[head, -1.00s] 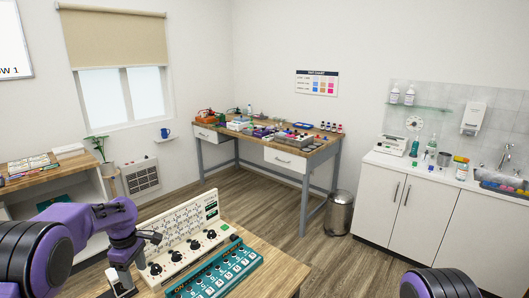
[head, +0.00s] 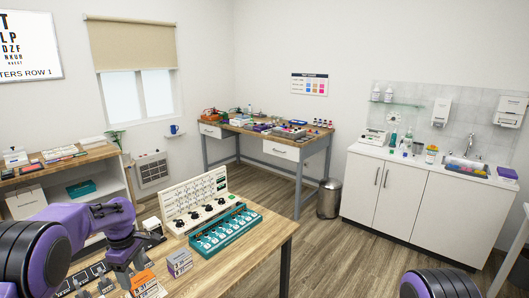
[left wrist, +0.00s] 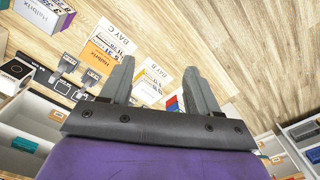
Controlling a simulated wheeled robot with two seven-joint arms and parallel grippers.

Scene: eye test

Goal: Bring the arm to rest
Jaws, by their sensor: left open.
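My left arm (head: 80,225), purple and black, comes in from the left in the head view, bent at the elbow. Its gripper (head: 124,277) hangs low over the wooden table (head: 250,245), pointing down. In the left wrist view the two grey fingers of the left gripper (left wrist: 160,82) stand apart with nothing between them. Below them lie orange and white printed cards (left wrist: 108,42), one reading BAY C. I cannot tell how high the fingertips are above the table. Of my right arm only a rounded black and purple part shows at the bottom; its gripper is out of view.
A white board with knobs (head: 194,198) and a teal tray (head: 218,236) stand on the table beyond the gripper. A small box (head: 179,262) stands just right of the gripper. The table's right part is bare. A workbench (head: 285,148) and white cabinet (head: 410,200) stand farther back.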

